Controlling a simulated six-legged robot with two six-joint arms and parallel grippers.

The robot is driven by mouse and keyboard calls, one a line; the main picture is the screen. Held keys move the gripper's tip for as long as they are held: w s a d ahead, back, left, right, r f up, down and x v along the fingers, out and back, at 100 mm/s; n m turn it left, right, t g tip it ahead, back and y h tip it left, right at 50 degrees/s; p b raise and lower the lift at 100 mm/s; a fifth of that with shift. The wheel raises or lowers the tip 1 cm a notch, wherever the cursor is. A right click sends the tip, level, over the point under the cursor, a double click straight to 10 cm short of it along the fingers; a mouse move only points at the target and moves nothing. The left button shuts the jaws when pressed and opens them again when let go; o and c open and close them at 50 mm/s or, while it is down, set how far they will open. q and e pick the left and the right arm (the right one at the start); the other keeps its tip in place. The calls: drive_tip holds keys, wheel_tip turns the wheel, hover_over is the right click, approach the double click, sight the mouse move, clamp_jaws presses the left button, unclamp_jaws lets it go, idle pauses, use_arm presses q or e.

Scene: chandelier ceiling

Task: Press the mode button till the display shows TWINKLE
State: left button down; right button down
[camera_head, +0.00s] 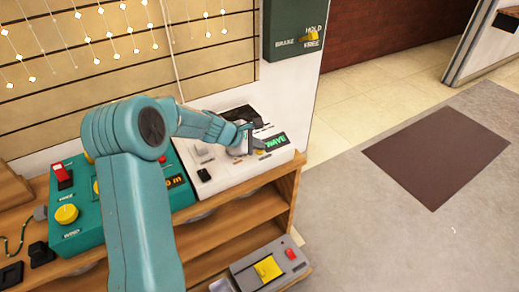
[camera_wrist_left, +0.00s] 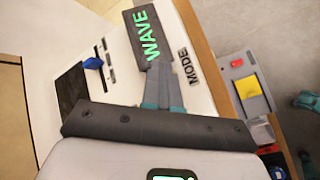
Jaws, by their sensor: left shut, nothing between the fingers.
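The white control box (camera_head: 235,178) stands on the wooden shelf. Its dark display shows WAVE in green letters (camera_head: 276,142); the display (camera_wrist_left: 151,38) reads clearly in the left wrist view. The MODE label (camera_wrist_left: 187,67) is printed beside the display. My left gripper (camera_head: 256,143) is shut and empty, its tips down at the box face beside the display and the MODE label. The tips show in the left wrist view (camera_wrist_left: 160,70). The mode button itself is hidden behind them, so I cannot tell whether they touch it. My right gripper is out of view.
A teal box (camera_head: 88,228) with a red switch and yellow knobs stands left of the white box. A grey box (camera_head: 262,270) with a yellow switch sits lower down. A green BRAKE/HOLD/FREE panel (camera_head: 292,28) hangs on the wall.

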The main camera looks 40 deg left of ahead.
sight(257, 152)
use_arm(q)
drive_tip(key=shift+r, duration=0.1)
drive_tip(key=shift+r+p, duration=0.8)
drive_tip(key=shift+p, duration=0.05)
wheel_tip(257, 152, up, 5)
drive_tip(key=p, duration=0.4)
idle(0.6)
